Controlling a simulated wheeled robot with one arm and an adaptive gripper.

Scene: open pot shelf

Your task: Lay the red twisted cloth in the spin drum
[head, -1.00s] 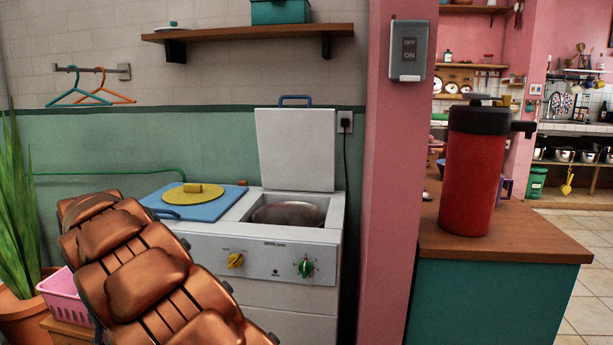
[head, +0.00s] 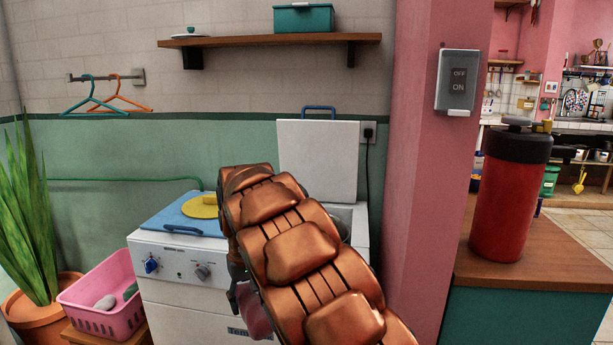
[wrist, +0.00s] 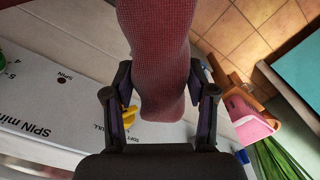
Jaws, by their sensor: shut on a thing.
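The red twisted cloth (wrist: 160,50) hangs between the fingers of my gripper (wrist: 160,92) in the wrist view, which is shut on it. The cloth's far end runs out of the top of that view. In the head view, part of the cloth (head: 254,312) shows below my arm, in front of the white machine's front. The spin side of the machine (head: 361,225) has its white lid (head: 318,160) standing open. My arm covers most of the spin opening, so the drum inside is hidden. The wrist view shows the machine's panel (wrist: 50,115) with SPIN lettering, beneath the cloth.
A blue lid (head: 182,215) with a yellow disc (head: 203,206) covers the machine's left side. A pink basket (head: 107,300) and potted plant (head: 38,240) stand left. A pink pillar (head: 425,190) and counter with a red flask (head: 507,200) stand right.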

